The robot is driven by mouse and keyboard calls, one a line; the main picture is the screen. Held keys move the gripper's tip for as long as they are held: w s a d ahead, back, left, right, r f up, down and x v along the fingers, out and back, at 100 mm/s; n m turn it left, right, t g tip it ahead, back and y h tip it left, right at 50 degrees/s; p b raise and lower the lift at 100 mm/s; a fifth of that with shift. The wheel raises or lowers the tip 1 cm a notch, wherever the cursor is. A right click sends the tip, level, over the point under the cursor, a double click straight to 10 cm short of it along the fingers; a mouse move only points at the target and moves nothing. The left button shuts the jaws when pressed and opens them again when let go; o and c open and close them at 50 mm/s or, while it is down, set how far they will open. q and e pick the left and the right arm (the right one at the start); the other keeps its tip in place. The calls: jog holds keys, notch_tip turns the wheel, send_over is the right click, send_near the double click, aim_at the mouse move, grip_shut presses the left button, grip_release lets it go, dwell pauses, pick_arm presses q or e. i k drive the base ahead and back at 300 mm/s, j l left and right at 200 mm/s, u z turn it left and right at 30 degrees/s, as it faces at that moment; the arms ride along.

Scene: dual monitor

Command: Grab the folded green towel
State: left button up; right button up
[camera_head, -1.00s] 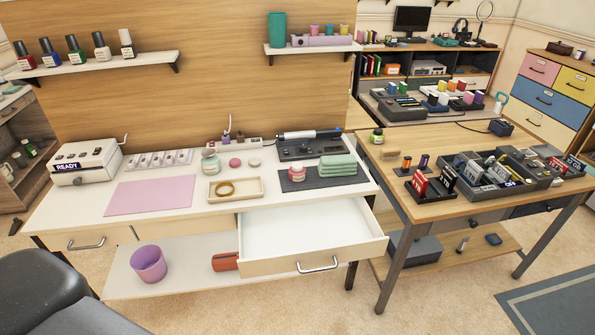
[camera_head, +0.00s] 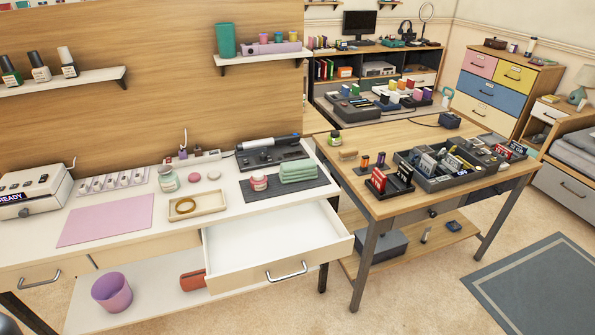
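The folded green towel (camera_head: 298,170) lies in a neat stack on a dark grey mat (camera_head: 290,189) at the right end of the white table. A pink-labelled jar (camera_head: 259,181) stands just left of it on the same mat. A black device with a pen-like tool (camera_head: 268,151) lies behind the towel. Neither of my grippers shows in the view.
An open, empty drawer (camera_head: 270,248) sticks out from the table front below the towel. A wooden tray (camera_head: 197,205) with a ring and a pink mat (camera_head: 107,220) lie to the left. A wooden workbench (camera_head: 412,205) with bins stands right. Patterned rug (camera_head: 535,290) covers floor at right.

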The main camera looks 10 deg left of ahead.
aim_at(298, 170)
jog(key=i+j+z, duration=0.2)
jog(key=j, duration=0.2)
jog(key=j+z, duration=0.2)
jog(key=j, duration=0.2)
jog(key=i+j+z, duration=0.2)
jog(key=j, duration=0.25)
jog(key=k, duration=0.1)
